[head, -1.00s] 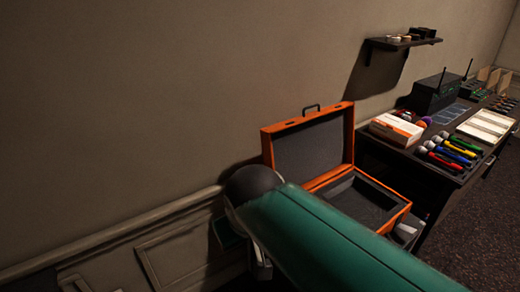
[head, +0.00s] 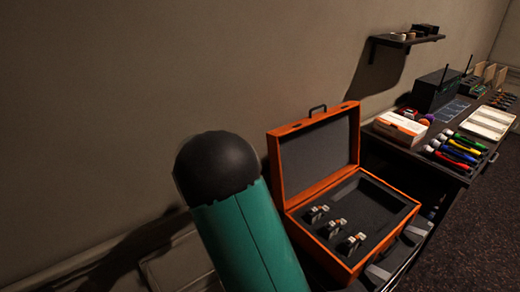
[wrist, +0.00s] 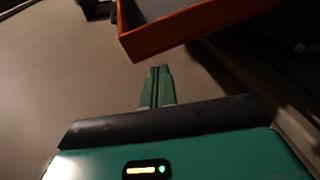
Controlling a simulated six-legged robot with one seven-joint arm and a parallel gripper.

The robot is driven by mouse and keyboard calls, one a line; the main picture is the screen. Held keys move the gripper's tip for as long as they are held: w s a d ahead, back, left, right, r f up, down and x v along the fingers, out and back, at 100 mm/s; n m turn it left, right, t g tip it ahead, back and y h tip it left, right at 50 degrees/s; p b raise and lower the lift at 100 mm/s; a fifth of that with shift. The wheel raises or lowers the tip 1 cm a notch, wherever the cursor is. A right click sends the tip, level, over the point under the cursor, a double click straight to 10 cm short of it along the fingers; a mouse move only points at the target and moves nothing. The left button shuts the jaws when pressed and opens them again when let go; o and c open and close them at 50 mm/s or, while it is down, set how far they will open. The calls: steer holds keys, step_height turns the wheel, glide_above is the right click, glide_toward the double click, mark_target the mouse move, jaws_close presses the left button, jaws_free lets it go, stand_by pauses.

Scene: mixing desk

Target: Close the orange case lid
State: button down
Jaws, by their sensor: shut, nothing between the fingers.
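The orange case (head: 352,262) stands open in the head view. In the wrist view, an orange edge of the case (wrist: 200,32) with grey lining crosses the top. My gripper (wrist: 157,72) is shut and empty, with its tips just below that edge in the picture; I cannot tell whether they touch it. The gripper does not show in the head view.
The desk (head: 440,172) to the right holds a white and orange box (head: 399,128), colored handles (head: 458,150) and a black device (head: 436,90). A wall shelf (head: 405,41) hangs above. The wall is close behind the case.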

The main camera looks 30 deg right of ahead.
steer(key=w+f+n+t+h, duration=0.1)
steer(key=w+f+n+t, duration=0.15)
steer(key=w, duration=0.25)
steer(key=d, duration=0.9)
steer(key=shift+w+f, duration=0.3)
steer(key=shift+f, duration=0.05)
steer(key=shift+s+r, duration=0.15)
steer(key=shift+s, duration=0.1)
